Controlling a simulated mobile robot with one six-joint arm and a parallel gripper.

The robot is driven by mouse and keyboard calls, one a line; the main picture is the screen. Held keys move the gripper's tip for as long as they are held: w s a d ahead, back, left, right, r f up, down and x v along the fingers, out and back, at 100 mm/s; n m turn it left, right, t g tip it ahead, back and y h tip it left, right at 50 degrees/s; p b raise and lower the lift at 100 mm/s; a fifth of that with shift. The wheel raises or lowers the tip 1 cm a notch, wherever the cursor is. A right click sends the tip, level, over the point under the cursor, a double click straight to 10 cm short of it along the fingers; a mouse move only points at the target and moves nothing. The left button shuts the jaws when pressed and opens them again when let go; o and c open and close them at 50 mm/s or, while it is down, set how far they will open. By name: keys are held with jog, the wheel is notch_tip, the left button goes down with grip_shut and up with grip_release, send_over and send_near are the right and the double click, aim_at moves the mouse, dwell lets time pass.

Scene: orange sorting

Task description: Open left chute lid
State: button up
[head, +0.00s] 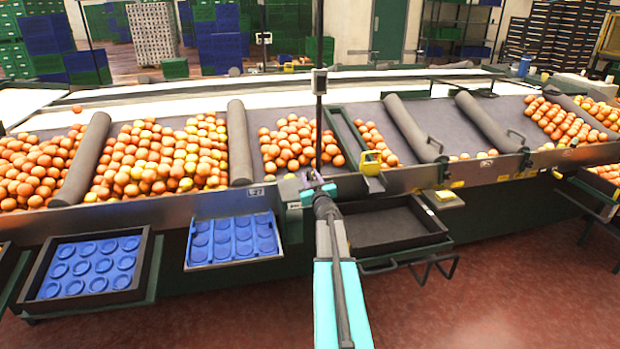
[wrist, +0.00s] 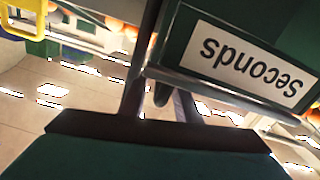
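My gripper (head: 316,190) is at the front rail of the sorting table in the head view, small and seen from behind. Its fingers are too small there to tell open from shut. A green-framed chute (head: 350,140) slopes just above and right of it, with a yellow piece (head: 370,160) at its lower end. I cannot tell which part is the left chute lid. In the wrist view a green panel with an upside-down "Seconds" label (wrist: 250,65) fills the upper right. A yellow handle-like loop (wrist: 50,20) shows at the top left. Clear fingertips do not show there.
Oranges (head: 160,155) lie on the sloping table between grey padded dividers (head: 240,140). Blue trays (head: 232,240) and (head: 90,268) hang at the front left. A dark empty tray (head: 385,228) is right of my arm. A thin post (head: 319,120) stands behind my gripper. Red floor is clear at right.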

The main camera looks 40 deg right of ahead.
dwell(0.3)
grip_shut()
jog(key=shift+d+r, duration=0.1)
jog(key=shift+d, duration=0.05)
